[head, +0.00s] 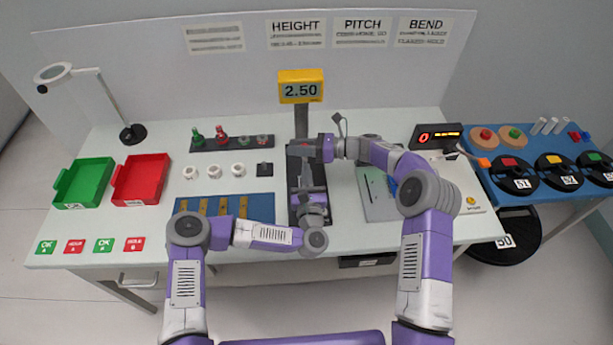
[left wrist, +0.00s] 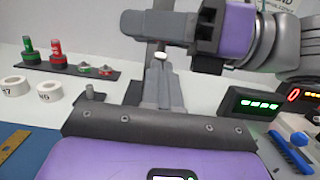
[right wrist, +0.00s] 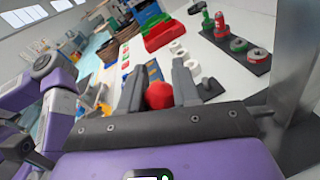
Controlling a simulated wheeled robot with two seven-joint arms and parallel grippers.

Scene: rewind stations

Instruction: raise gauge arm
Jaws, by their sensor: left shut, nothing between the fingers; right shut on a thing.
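The gauge stands mid-bench with a grey post (head: 301,122) and a yellow display (head: 300,86) reading 2.50. My right gripper (head: 312,149) is beside the post, shut on a red knob (right wrist: 158,95) that shows between its fingers in the right wrist view. What the knob is fixed to is mostly hidden there. My left gripper (head: 306,172) is low over the dark gauge base (head: 292,205), below the right one. In the left wrist view its fingers (left wrist: 161,75) are closed together and empty, under my right gripper (left wrist: 165,28). A small white piece (left wrist: 159,56) shows just beyond their tips.
Left on the bench are a green tray (head: 84,183), a red tray (head: 141,180), white rings (head: 213,170) and a blue board (head: 222,208). A grey plate (head: 378,195) and a black readout box (head: 436,136) stand right. A blue side table (head: 530,195) holds discs.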

